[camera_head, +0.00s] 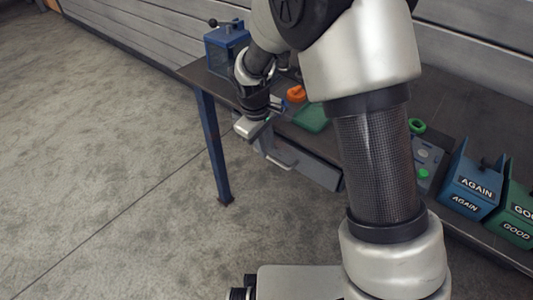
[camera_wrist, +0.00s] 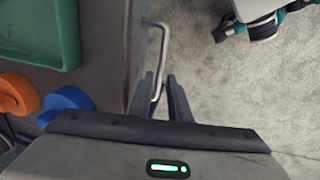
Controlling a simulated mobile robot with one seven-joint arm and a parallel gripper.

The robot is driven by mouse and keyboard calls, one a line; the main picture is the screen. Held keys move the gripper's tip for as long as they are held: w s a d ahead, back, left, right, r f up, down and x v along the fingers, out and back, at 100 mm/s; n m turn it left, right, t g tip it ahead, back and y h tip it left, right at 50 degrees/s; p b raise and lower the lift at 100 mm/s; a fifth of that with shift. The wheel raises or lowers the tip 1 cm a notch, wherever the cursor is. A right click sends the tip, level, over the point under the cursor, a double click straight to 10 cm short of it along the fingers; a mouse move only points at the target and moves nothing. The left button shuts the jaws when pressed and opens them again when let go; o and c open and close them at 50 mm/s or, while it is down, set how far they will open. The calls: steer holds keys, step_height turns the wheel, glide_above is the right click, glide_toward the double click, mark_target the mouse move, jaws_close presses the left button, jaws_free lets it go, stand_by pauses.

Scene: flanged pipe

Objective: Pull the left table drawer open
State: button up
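The left table drawer (camera_head: 312,168) is a grey box under the table's front edge, with a pale bar handle (camera_head: 283,164). In the head view it looks shut or nearly so; my arm hides part of the table beside it. My gripper (camera_head: 264,139) is at the handle's left end, in front of the table edge. In the wrist view, the two dark fingers of my gripper (camera_wrist: 160,84) are apart, and the handle (camera_wrist: 162,50) runs down between them. I cannot tell whether either finger touches it.
The dark table (camera_head: 225,88) has a blue leg (camera_head: 213,150). On it stand a blue box (camera_head: 227,45), an orange part (camera_head: 296,93), a green tray (camera_head: 312,118), and blue AGAIN (camera_head: 473,186) and green GOOD (camera_head: 517,215) bins. The floor in front is clear.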

steer(key=shift+w+d+f, duration=0.1)
steer(key=shift+f, duration=0.55)
steer(key=shift+w+d+f, duration=0.1)
steer(key=shift+f, duration=0.5)
jaws_close()
